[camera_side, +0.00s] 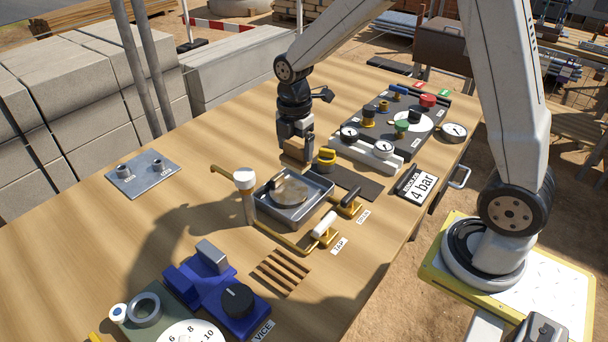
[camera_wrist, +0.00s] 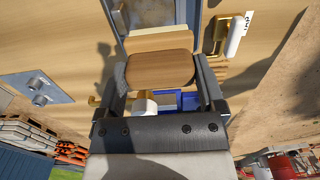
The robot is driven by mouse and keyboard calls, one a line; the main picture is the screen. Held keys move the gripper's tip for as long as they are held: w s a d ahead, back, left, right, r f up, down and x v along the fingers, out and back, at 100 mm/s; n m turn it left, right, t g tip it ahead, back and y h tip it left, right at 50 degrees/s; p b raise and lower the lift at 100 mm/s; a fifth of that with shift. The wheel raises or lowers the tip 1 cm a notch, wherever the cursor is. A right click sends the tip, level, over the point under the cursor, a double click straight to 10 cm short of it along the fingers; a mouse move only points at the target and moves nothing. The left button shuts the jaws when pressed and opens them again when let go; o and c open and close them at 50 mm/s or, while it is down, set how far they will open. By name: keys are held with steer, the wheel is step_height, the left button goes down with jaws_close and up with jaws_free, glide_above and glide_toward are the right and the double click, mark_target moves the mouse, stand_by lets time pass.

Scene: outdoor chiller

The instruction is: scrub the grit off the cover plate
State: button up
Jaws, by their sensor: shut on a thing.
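My gripper (camera_side: 299,152) is shut on a wooden-backed brush, above the table behind the metal tray (camera_side: 262,207). In the wrist view the brush's brown wooden back (camera_wrist: 160,70) sits between my two fingers, with pale bristles (camera_wrist: 155,38) beyond it. A round tan-grey disc (camera_side: 291,191), which looks like the cover plate, lies in the tray. Its surface looks brownish, but I cannot make out the grit clearly. The brush is apart from the disc.
A white-topped post (camera_side: 245,185) and brass pipe stand left of the tray. TAP (camera_side: 324,226) and DRAIN (camera_side: 351,201) levers stand in front. A valve panel (camera_side: 386,123) is behind right, a blue vice (camera_side: 217,290) front left. The left tabletop is mostly clear.

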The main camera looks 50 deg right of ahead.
stand_by(0.4)
steer(key=shift+f, duration=3.9)
steer(key=shift+f, duration=0.6)
steer(key=shift+a, duration=0.1)
steer(key=shift+a, duration=0.8)
steer(key=shift+d, duration=0.1)
steer(key=shift+s+d+f, duration=0.1)
steer(key=shift+d+f, duration=0.05)
steer(key=shift+d, duration=1.55)
steer(key=shift+a, duration=0.1)
